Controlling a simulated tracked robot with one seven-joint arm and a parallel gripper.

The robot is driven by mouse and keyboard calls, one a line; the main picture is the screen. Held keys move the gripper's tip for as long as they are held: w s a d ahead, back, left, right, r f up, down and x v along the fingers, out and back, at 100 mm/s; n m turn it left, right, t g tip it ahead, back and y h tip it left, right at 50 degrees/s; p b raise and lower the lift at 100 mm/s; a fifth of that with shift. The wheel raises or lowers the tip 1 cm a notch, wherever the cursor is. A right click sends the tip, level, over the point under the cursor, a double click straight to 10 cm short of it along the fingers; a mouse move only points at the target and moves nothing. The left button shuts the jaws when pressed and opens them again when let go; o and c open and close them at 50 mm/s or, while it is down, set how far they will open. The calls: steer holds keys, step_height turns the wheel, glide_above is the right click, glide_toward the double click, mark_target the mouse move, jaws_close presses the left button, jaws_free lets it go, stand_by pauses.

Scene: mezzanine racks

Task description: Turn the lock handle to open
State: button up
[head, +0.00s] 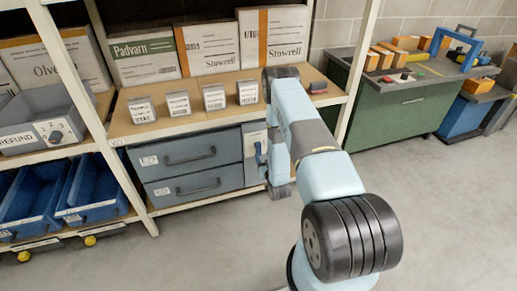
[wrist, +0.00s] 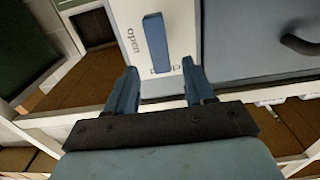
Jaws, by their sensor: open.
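The lock handle is a blue bar on a narrow white panel (wrist: 177,15). In the wrist view the handle (wrist: 157,42) stands nearly upright in the picture, with the word "open" printed to its left and small marks near its lower end. In the head view the handle (head: 259,152) shows small on the panel (head: 254,135), right of the grey drawers, partly behind my arm. My gripper (wrist: 159,70) is open and empty. Its two blue fingers are spread either side of the handle's line, with the tips near the handle's lower end; I see no contact.
Two grey drawers (head: 200,155) with dark pulls sit beside the panel; one pull (wrist: 298,45) shows in the wrist view. Several small boxes stand on the shelf (head: 190,123) above. A rack upright (head: 357,75) and a green workbench (head: 395,115) are to the right. The floor (head: 440,210) is clear.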

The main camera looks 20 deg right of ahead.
mark_target(259, 149)
steer(key=w, duration=0.7)
steer(key=shift+w, duration=0.25)
steer(key=shift+c, duration=0.3)
steer(key=c, duration=0.9)
